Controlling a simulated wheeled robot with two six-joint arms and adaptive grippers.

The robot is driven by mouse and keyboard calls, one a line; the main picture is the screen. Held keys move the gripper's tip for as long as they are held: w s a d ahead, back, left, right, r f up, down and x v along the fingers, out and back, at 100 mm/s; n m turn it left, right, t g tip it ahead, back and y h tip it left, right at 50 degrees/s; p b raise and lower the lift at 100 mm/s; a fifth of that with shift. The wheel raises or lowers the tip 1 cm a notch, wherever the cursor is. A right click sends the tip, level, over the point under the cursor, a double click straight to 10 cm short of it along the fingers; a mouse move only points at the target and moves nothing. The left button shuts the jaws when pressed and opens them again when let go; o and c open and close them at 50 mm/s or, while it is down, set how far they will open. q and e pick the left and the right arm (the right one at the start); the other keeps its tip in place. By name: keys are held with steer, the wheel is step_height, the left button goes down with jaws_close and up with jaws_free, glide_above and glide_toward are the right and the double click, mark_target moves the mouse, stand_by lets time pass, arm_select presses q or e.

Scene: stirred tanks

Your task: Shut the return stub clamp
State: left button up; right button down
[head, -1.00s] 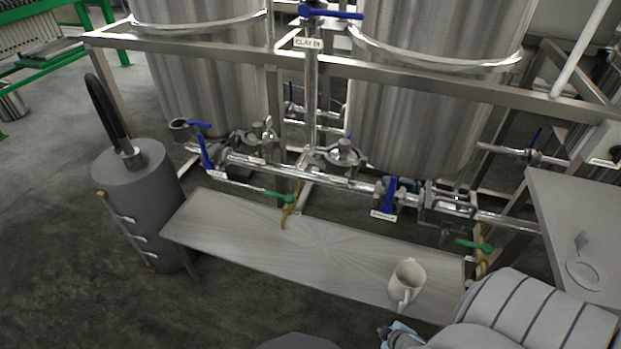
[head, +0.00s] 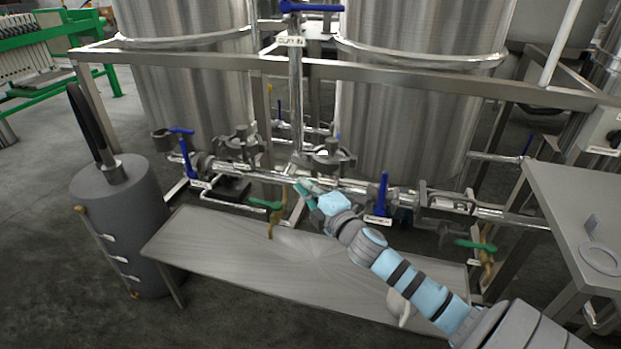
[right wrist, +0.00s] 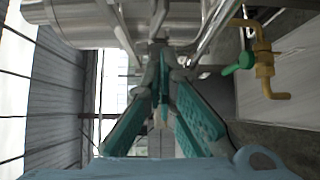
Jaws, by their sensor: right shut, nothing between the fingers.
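Two metal clamps with knobs on top sit on the pipework under the tanks: a left clamp (head: 240,143) and a middle clamp (head: 330,158). No readable label tells me which is the return stub clamp, or whether either is shut. My right gripper (head: 302,190) is shut and empty, in front of the horizontal pipe, below and left of the middle clamp. In the right wrist view its teal fingers (right wrist: 160,118) converge just below a metal fitting (right wrist: 157,45); I cannot tell if they touch it. My left gripper is not in view.
Blue valve handles (head: 383,192) and green-handled brass taps (head: 272,206) stick out from the pipes. A low metal bench (head: 215,250) lies beneath; a white mug (head: 404,312) is partly hidden by my right arm. A grey cylinder (head: 125,225) stands left, a side table (head: 570,210) right.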

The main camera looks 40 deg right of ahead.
mark_target(323, 159)
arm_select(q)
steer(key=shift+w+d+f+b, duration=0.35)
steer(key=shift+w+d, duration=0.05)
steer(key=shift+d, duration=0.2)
arm_select(e)
steer(key=w+d, duration=0.2)
steer(key=d, duration=0.1)
